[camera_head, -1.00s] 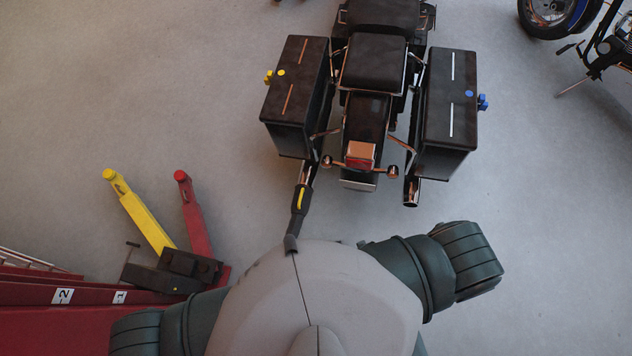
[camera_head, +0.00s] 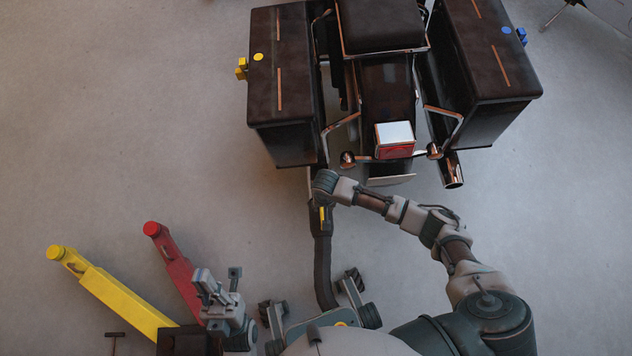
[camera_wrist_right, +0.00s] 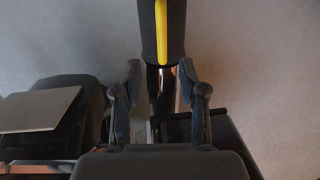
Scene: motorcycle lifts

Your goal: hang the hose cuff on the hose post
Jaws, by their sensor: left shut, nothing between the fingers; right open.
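The hose cuff (camera_head: 322,214), dark with a yellow stripe, is at the motorcycle's left tailpipe; it also shows in the right wrist view (camera_wrist_right: 150,28). Its dark hose (camera_head: 322,270) runs down the head view. My right gripper (camera_wrist_right: 158,85) is open, its fingers either side of the pipe just below the cuff in the wrist picture, not clamped. In the head view my right wrist hides the fingers. My left gripper (camera_head: 207,283) is shut and empty, left of the hose. I cannot make out the hose post for certain.
The motorcycle's left pannier (camera_head: 280,80) and right pannier (camera_head: 490,60) flank its tail. A yellow lift arm (camera_head: 120,298) and a red lift arm (camera_head: 180,268) lie at lower left. A grey frame with dark wheel-like parts (camera_head: 350,285) is beside the hose. Open floor lies far left.

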